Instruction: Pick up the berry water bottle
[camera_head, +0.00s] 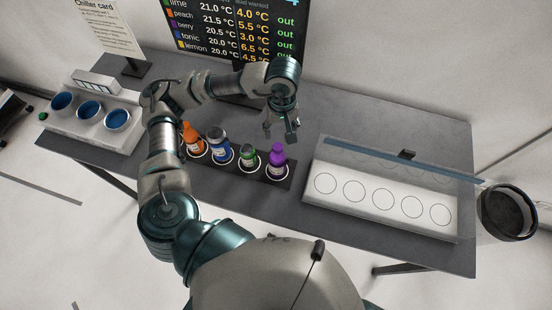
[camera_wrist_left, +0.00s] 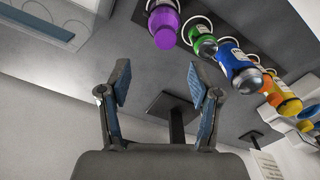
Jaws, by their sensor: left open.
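The berry bottle is the purple one (camera_head: 278,158), standing at the right end of a dark rack in the head view. It also shows at the top of the left wrist view (camera_wrist_left: 164,27). My left gripper (camera_head: 281,138) is open and empty, just behind and above the purple bottle, apart from it. In the left wrist view its two fingers (camera_wrist_left: 158,88) are spread with nothing between them. A green bottle (camera_head: 248,157), a blue bottle (camera_head: 219,148) and an orange bottle (camera_head: 192,138) stand left of the purple one. My right gripper is not in view.
A white tray (camera_head: 333,209) with several marked circles lies right of the rack, with a blue bar along its back. A chiller unit (camera_head: 72,127) with three blue wells stands at the left. A screen (camera_head: 222,30) stands behind. A black bin (camera_head: 507,212) is at the right.

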